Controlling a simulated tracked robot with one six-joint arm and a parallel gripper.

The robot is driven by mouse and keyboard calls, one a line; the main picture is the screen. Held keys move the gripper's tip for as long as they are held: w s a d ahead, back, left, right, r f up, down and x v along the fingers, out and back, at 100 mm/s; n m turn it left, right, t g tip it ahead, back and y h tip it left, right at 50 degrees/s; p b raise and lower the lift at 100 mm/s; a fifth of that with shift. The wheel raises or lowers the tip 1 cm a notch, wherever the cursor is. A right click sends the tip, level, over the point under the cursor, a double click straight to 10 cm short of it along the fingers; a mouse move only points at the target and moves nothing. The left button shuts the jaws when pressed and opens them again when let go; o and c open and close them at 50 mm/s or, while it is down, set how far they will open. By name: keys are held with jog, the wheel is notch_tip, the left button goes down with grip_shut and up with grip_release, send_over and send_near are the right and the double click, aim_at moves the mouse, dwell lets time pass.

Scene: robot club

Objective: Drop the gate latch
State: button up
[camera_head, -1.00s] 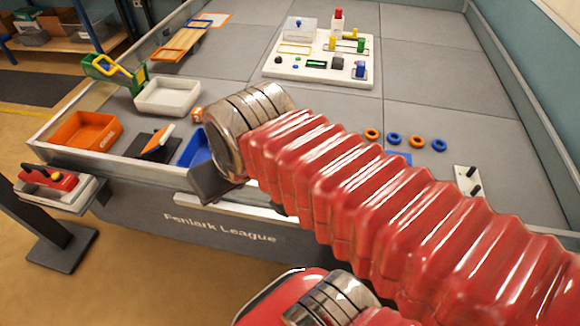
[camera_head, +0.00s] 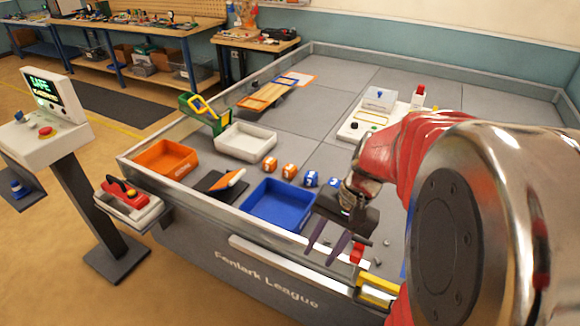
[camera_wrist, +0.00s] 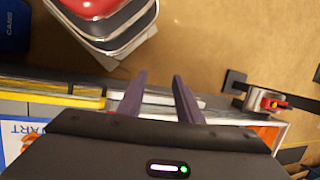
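My gripper (camera_head: 322,256) is open and empty, its two dark purple fingers apart and pointing down by the table's front edge. They also show apart in the wrist view (camera_wrist: 159,76). A yellow bar (camera_head: 378,290) lies at the front edge, right of the fingers, partly hidden by my arm. A small red piece (camera_head: 357,252) is close beside the fingers. A green bracket with a yellow loop (camera_head: 205,108) stands at the table's left edge, away from my gripper. I cannot tell which of these is the gate latch. The yellow bar shows left in the wrist view (camera_wrist: 65,95).
A blue tray (camera_head: 277,203), an orange tray (camera_head: 166,158) and a white tray (camera_head: 246,140) stand left of my gripper. Small orange and blue cubes (camera_head: 290,171) lie behind the blue tray. A stand with a red-handled item (camera_head: 126,191) and a console (camera_head: 45,132) are at left.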

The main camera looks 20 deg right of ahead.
jog(key=d+f+m+t+y, duration=0.2)
jog(key=d+f+m+y, duration=0.3)
jog(key=d+f+m, duration=0.3)
jog(key=m+t+y, duration=0.2)
jog(key=m+t, duration=0.9)
jog(key=t, duration=0.1)
send_near(358, 239)
jog(key=d, duration=0.1)
jog(key=shift+s+f, duration=0.25)
jog(key=shift+f, duration=0.05)
jog(key=x, duration=1.3)
jog(key=shift+w+a, duration=0.2)
jog(key=shift+w, duration=0.1)
jog(key=shift+c, duration=0.5)
grip_shut()
